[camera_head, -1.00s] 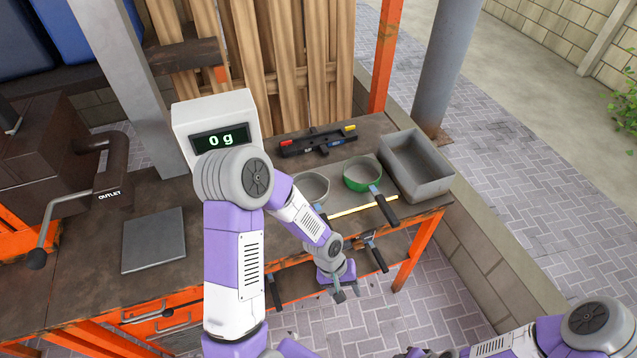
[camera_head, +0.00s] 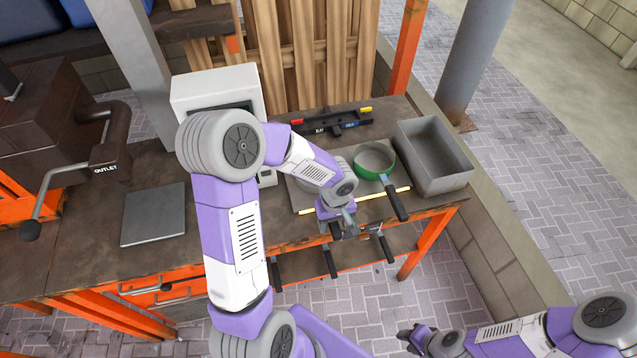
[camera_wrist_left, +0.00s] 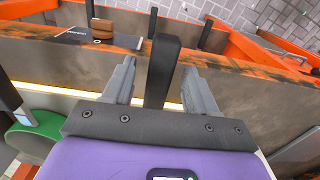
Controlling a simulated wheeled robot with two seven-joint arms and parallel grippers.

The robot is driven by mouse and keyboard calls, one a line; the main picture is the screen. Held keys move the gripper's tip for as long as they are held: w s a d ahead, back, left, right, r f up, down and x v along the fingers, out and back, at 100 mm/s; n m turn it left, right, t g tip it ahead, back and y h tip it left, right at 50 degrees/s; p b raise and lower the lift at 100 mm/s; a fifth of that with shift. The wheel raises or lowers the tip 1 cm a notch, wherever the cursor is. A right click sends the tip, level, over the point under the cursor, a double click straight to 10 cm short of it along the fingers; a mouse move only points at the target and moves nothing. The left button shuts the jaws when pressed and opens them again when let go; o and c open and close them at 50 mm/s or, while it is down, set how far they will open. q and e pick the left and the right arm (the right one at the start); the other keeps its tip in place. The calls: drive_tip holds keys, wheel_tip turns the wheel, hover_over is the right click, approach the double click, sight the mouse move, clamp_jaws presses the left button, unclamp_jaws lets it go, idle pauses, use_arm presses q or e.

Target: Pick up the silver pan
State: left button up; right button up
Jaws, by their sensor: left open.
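The silver pan (camera_head: 305,184) rests on the workbench in the head view, mostly hidden behind my left arm. My left gripper (camera_head: 346,229) is over the bench's front edge, where the pan's handle lies. In the left wrist view a dark handle (camera_wrist_left: 162,68) stands between the two open fingers of my left gripper (camera_wrist_left: 158,85), with gaps visible on both sides. My right gripper (camera_head: 411,340) is low at the bottom of the head view, away from the bench; its fingers are too small to read.
A green pan (camera_head: 375,160) sits right of the silver one, its handle over the bench edge. A grey bin (camera_head: 433,155) stands further right. A yellow strip (camera_head: 384,194) runs along the front.

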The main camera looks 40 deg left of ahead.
use_arm(q)
drive_tip(key=shift+f, duration=0.4)
drive_tip(key=shift+c, duration=0.4)
clamp_jaws()
drive_tip(key=shift+r, duration=0.1)
